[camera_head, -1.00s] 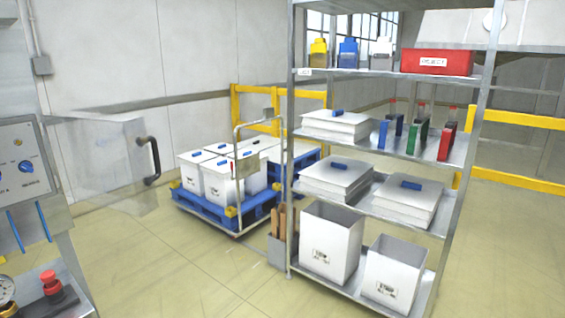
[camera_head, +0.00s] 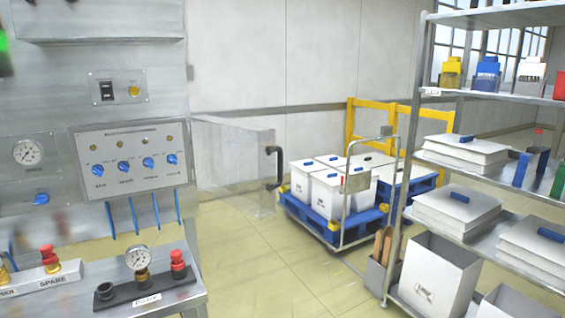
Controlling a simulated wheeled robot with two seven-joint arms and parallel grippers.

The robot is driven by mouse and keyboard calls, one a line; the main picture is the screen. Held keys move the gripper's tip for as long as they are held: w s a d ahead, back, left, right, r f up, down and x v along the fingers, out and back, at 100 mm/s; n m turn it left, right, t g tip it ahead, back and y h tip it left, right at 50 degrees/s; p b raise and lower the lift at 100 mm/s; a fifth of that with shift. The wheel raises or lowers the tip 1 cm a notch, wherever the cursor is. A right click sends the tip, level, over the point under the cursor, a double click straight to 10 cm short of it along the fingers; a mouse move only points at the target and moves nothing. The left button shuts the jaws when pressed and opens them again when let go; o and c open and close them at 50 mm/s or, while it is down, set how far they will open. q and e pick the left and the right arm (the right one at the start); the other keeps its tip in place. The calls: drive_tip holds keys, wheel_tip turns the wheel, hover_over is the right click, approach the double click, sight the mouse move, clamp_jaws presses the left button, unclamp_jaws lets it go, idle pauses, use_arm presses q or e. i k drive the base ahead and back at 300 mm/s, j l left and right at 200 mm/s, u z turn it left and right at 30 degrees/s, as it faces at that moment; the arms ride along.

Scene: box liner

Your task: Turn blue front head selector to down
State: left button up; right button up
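A grey control panel (camera_head: 132,187) on the machine at the left carries a row of blue selector knobs. The knobs are a leftmost knob (camera_head: 97,170), a second (camera_head: 123,167), a third (camera_head: 148,162) and a rightmost knob (camera_head: 172,159). Their labels are too small to read, so I cannot tell which is the front head selector. Another blue knob (camera_head: 41,199) sits lower left, below a gauge (camera_head: 27,152). Neither of my grippers is in view.
A clear door with a black handle (camera_head: 275,167) stands open right of the panel. A blue pallet cart (camera_head: 330,226) with white boxes and a metal shelf rack (camera_head: 402,215) stand to the right. The floor (camera_head: 262,262) between is clear.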

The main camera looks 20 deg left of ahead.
sight(148, 162)
drive_tip(key=u, duration=0.4)
drive_tip(key=i+u, duration=0.15)
drive_tip(key=u, duration=0.65)
drive_tip(key=i+l+u, duration=0.1)
drive_tip(key=u, duration=0.3)
drive_tip(key=i+l+u, duration=0.2)
drive_tip(key=l, duration=0.15)
drive_tip(key=i+l+u, duration=0.25)
drive_tip(key=l+u, duration=0.2)
drive_tip(key=l, duration=0.25)
drive_tip(key=i+l+u, duration=0.25)
drive_tip(key=l, duration=0.2)
drive_tip(key=l+u, duration=0.2)
drive_tip(key=l, duration=0.2)
drive_tip(key=k+l, duration=0.1)
drive_tip(key=l, duration=0.65)
drive_tip(key=k+l, duration=0.15)
drive_tip(key=l, duration=0.2)
